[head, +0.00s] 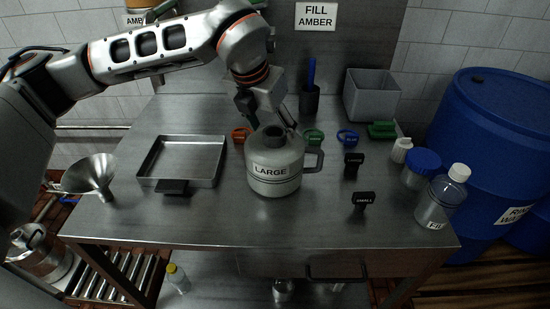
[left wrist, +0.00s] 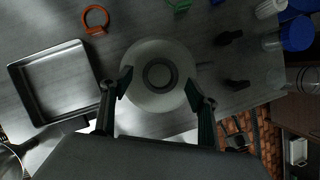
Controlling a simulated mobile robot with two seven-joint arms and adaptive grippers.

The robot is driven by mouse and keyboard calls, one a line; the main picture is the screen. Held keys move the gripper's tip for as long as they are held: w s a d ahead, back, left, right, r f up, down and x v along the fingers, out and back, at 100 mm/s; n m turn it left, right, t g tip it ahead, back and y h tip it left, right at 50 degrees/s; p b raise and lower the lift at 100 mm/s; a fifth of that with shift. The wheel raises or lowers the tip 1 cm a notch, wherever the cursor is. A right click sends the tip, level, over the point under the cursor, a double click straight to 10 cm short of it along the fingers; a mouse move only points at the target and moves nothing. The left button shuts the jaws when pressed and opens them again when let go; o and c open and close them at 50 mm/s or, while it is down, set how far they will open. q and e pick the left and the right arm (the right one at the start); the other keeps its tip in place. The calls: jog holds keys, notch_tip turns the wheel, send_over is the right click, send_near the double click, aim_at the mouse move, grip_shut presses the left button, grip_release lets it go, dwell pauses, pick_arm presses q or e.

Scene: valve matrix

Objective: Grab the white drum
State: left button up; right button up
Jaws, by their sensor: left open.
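A pale grey-white drum (head: 275,182) with a side handle and a LARGE label stands upright on the steel table. It is the only large pale vessel I see on the table. My left gripper (head: 268,118) is open and empty, above and just behind the drum's neck. In the left wrist view the drum (left wrist: 157,97) shows from above, its round mouth between the two spread fingers of the left gripper (left wrist: 159,84). I cannot tell from this view whether the fingers touch it. My right gripper is not in view.
A metal tray (head: 183,138) and a funnel (head: 90,178) lie left of the drum. Black handles (head: 362,200), coloured rings (head: 348,136) and bottles (head: 437,200) stand to the right. A grey bin (head: 371,98) and dark cup (head: 310,102) are behind. The front table strip is clear.

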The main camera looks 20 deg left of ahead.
pick_arm(q)
jog(key=shift+x, duration=0.95)
grip_shut()
jog(key=shift+r, duration=0.1)
jog(key=shift+w+r, duration=0.1)
jog(key=shift+r, duration=0.05)
